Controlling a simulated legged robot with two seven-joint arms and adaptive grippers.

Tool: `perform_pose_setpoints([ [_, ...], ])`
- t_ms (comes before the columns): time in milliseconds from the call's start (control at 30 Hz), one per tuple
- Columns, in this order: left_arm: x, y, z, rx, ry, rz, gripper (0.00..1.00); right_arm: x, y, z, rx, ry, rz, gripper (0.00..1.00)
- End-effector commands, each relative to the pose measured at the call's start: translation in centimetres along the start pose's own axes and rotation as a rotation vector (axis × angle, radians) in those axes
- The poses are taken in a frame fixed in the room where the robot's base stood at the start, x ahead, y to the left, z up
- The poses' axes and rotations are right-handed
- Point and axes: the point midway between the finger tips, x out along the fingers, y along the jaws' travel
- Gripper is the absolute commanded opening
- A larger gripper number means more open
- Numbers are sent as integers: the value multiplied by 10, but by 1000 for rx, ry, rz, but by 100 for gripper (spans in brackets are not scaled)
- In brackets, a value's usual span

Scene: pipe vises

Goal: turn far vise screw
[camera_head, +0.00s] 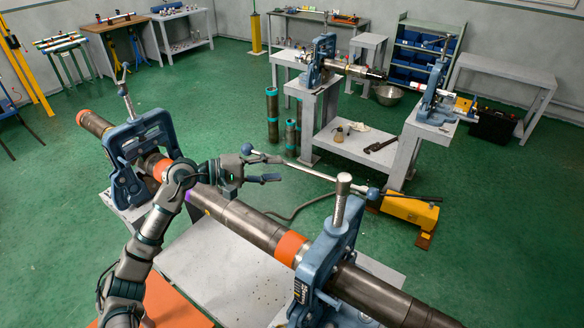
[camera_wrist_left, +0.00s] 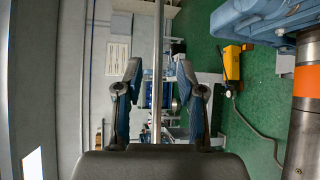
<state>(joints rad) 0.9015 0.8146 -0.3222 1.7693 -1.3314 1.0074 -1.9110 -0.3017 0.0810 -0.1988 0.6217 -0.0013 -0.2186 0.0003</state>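A long pipe (camera_head: 235,216) lies in two blue vises. One vise (camera_head: 146,135) is farther back on the left and has an upright screw (camera_head: 127,102) with a ball-ended handle. The other vise (camera_head: 322,262) is nearer on the right, with a silver screw (camera_head: 341,207). A long silver bar (camera_head: 311,172) with blue ball ends extends left from near this screw. My left gripper (camera_head: 275,169) is open above the pipe, between the vises. In the left wrist view, the bar (camera_wrist_left: 157,60) runs between the open fingers (camera_wrist_left: 157,75), with gaps on both sides. My right gripper is not in view.
A yellow pump (camera_head: 409,208) with a black handle and hose stands on the green floor at right. Behind it, a grey bench holds two more blue vises (camera_head: 320,60) (camera_head: 437,100). Dark cylinders (camera_head: 272,115) stand beside it. Open floor lies at left.

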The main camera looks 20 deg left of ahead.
Motion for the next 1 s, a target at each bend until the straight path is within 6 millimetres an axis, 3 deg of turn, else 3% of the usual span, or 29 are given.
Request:
perform_pose_setpoints([
  [100,-24,-2,-1,0,2,-4,39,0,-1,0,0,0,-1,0],
  [333,-44,-2,0,0,-2,-4,39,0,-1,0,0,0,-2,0],
  [833,-46,-1,0,-5,-3,1,39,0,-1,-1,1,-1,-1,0],
  [933,-36,-4,5,-86,-31,56,39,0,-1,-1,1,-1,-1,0],
  [1000,-22,-7,14,-230,-76,149,39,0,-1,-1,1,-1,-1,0],
])
